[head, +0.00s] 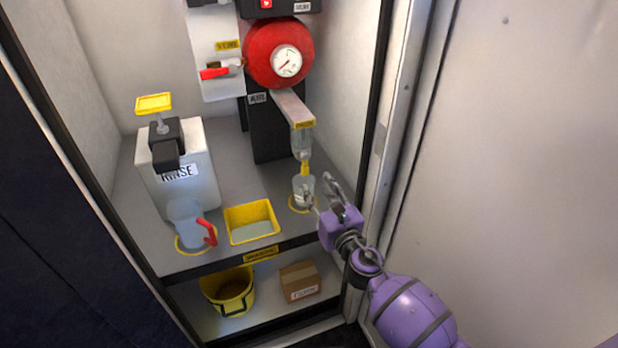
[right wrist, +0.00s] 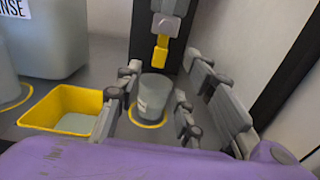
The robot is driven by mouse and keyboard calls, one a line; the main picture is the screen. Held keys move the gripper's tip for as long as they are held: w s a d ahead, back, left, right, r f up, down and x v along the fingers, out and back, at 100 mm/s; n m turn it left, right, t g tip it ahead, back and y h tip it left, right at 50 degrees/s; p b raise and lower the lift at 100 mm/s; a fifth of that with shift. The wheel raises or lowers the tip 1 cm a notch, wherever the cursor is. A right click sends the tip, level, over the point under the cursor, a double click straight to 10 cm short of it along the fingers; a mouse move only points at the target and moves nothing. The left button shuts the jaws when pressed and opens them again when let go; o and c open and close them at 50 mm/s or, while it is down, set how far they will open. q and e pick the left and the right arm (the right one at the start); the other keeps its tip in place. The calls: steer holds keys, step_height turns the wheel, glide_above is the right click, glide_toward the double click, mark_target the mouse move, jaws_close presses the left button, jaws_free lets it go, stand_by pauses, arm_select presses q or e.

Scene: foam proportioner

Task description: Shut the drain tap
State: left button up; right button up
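A yellow lever-like piece (head: 305,167), which looks like the drain tap, hangs below a clear cylinder (head: 302,143) under the red round tank. It also shows in the right wrist view (right wrist: 161,48). A clear cup (head: 303,188) stands below it on a yellow ring. My right gripper (head: 320,192) is at the cup, lower than the tap. In the right wrist view its fingers are apart, with the cup (right wrist: 152,95) showing between them. I cannot tell whether they touch it. Nothing is held at the tap. My left gripper is out of view.
A red-handled lever (head: 216,72) sits left of the red tank (head: 272,58) with its gauge. A white RINSE container (head: 192,190), a jug (head: 187,224) and a yellow tray (head: 237,217) stand left. The cabinet's right wall and door frame (head: 388,130) are close to my right arm.

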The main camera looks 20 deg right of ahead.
mark_target(306, 170)
steer(key=w+b, duration=0.1)
steer(key=w, duration=0.6)
steer(key=shift+w+a, duration=0.1)
steer(key=shift+w, duration=0.2)
steer(key=shift+c, duration=0.5)
jaws_close()
